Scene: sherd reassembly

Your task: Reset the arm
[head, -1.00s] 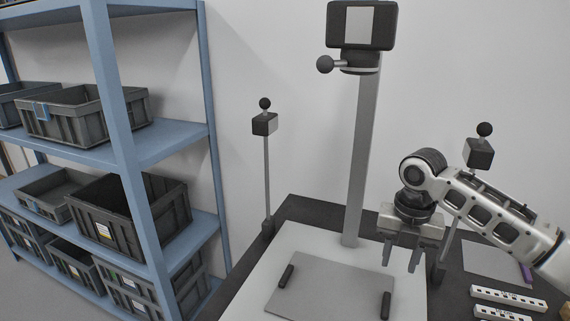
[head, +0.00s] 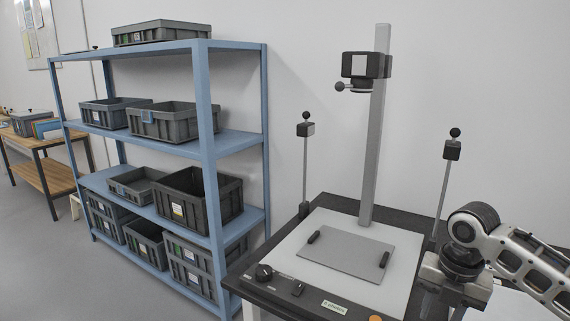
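My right arm comes in from the right edge in the head view. Its gripper (head: 444,305) points down at the lower right, beside the right edge of the white copy-stand base (head: 402,262). The two fingers stand apart with nothing seen between them; their tips run close to the bottom of the picture. My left gripper is not in view.
The copy stand has a tall column (head: 376,130) with a camera head (head: 366,66). A grey plate (head: 345,256) with two dark bars lies on its base. Lamp posts stand at left (head: 305,160) and right (head: 444,190). A blue shelf (head: 237,143) holds several grey crates.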

